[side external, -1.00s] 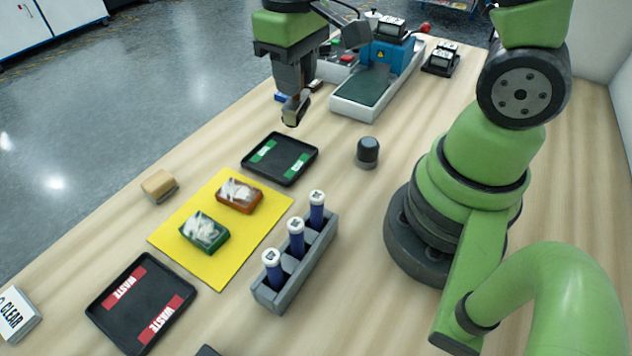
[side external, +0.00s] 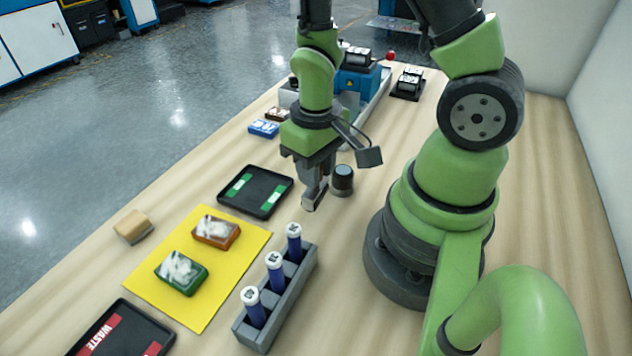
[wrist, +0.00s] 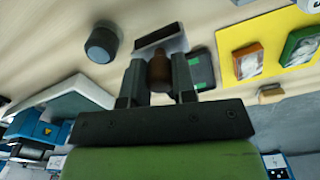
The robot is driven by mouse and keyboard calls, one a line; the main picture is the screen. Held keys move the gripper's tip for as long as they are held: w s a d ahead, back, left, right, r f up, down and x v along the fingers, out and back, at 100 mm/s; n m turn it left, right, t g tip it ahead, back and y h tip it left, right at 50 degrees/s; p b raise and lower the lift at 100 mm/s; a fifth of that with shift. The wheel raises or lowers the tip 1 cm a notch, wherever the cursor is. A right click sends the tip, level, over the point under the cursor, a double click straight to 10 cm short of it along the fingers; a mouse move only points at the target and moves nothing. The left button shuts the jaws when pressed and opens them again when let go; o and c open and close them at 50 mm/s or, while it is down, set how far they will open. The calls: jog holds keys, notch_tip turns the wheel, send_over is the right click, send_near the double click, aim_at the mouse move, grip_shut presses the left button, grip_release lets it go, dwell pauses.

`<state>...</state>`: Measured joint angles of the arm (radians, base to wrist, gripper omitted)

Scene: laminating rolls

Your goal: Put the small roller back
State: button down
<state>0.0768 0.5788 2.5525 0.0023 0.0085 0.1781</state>
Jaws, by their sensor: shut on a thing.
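My gripper (wrist: 158,85) is shut on the small roller, whose brown handle (wrist: 160,72) sits between the two fingers in the wrist view. Its dark roller head (wrist: 160,38) points away from the fingers. In the side view my gripper (side external: 316,183) hangs above the table, with the roller (side external: 311,199) below it, partly hidden by the fingers. A short dark cylinder (side external: 342,180) with a grey-blue top stands upright just right of the gripper. It also shows in the wrist view (wrist: 101,42), left of the roller and apart from it.
A black tray with green labels (side external: 255,192) lies left of the gripper. A yellow mat (side external: 190,310) carries an orange block and a green block. A grey rack (side external: 305,272) holds blue, white-topped tools in front. The blue machine (side external: 358,84) stands behind.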

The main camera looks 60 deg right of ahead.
jog(key=shift+f, duration=1.65)
jog(key=c, duration=0.9)
grip_release()
jog(key=shift+f, duration=0.1)
notch_tip(320, 180, up, 12)
jog(key=shift+r, duration=0.2)
notch_tip(320, 180, up, 8)
jog(key=s+a+t, duration=0.1)
jog(key=a+t, duration=0.1)
jog(key=t, duration=0.2)
notch_tip(320, 180, up, 5)
jog(key=m+t+y, duration=0.1)
jog(key=t+y, duration=0.1)
jog(key=t, duration=0.1)
send_over(316, 197)
jog(key=s+a, duration=0.2)
jog(key=s, duration=0.1)
jog(key=shift+s+r, duration=0.2)
jog(key=shift+r, duration=0.2)
